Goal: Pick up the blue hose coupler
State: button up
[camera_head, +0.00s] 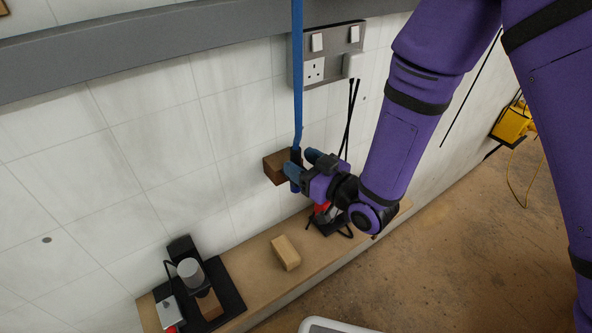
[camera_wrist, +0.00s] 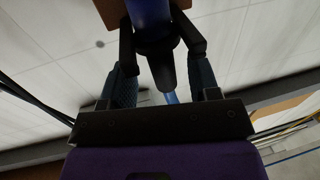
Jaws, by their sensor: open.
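A blue hose (camera_head: 298,80) hangs down along the tiled wall to a wooden block (camera_head: 277,167) fixed there. The coupler, at its lower end, shows in the wrist view as a dark collar (camera_wrist: 158,48) with blue above it. In the head view the coupler is mostly hidden by my fingers. My gripper (camera_head: 304,164) is at the block, with its fingers open. In the wrist view my gripper (camera_wrist: 161,65) has one finger on each side of the coupler; I cannot tell whether either touches it.
A wooden ledge (camera_head: 258,262) runs along the wall below, bearing a tan block (camera_head: 286,252), a black tray (camera_head: 227,292) with a grey cylinder (camera_head: 190,271), and a red and black item (camera_head: 325,215). A socket panel (camera_head: 330,55) with black cables is above right. Brown floor lies at right.

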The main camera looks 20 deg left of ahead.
jog(key=shift+x, duration=1.9)
jog(key=shift+s, duration=0.1)
grip_shut()
jog(key=shift+a, duration=0.1)
